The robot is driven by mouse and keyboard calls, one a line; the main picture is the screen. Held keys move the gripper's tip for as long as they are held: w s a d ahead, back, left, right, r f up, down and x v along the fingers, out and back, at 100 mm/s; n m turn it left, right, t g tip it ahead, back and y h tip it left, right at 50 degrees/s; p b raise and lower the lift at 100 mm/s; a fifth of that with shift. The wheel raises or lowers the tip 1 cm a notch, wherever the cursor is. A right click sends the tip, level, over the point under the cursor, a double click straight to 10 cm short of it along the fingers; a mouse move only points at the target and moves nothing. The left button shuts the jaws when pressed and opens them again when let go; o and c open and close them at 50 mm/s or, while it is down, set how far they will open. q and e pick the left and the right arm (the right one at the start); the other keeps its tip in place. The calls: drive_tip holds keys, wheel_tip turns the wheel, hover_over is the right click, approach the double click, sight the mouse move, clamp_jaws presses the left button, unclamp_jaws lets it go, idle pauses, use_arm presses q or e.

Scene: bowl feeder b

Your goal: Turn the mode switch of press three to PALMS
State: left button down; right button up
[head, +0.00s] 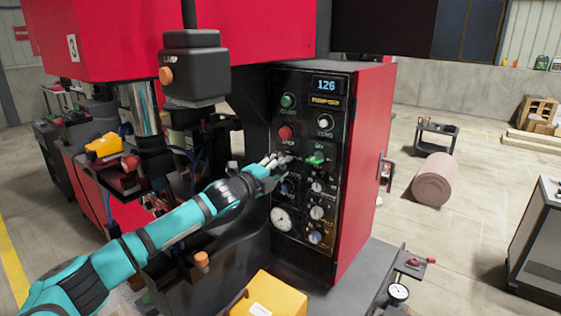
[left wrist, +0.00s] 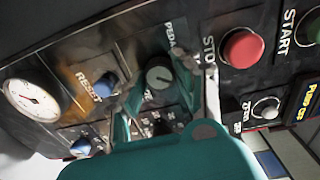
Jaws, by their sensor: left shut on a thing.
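Press three (head: 210,38) is red with a "3" plate, and its black control panel (head: 300,225) faces me. My left gripper (head: 284,160) reaches in from the left to the middle of the panel, covering part of it. In the left wrist view my left gripper (left wrist: 160,82) has its fingers on either side of a dark round knob, the mode switch (left wrist: 159,74), and is shut on it. The word PEDAL shows beside the knob. Part of the lettering around it is hidden by the fingers, and I cannot read PALMS. My right gripper is out of view.
Close to the switch are the red STOP button (left wrist: 242,48), the blue RESET button (left wrist: 106,84) and a pressure gauge (left wrist: 32,98). The green START button (head: 287,100) sits higher. A yellow box (head: 268,297) stands below the panel.

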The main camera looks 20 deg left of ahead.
use_arm(q)
drive_tip(key=shift+f+m+p, duration=0.1)
drive_tip(key=shift+m+p, duration=0.3)
drive_tip(key=shift+m, duration=0.3)
drive_tip(key=shift+f, duration=0.1)
drive_tip(key=c, duration=0.9)
unclamp_jaws()
drive_tip(key=shift+c, duration=0.2)
drive_tip(key=v, duration=1.2)
drive_tip(key=shift+d, duration=0.1)
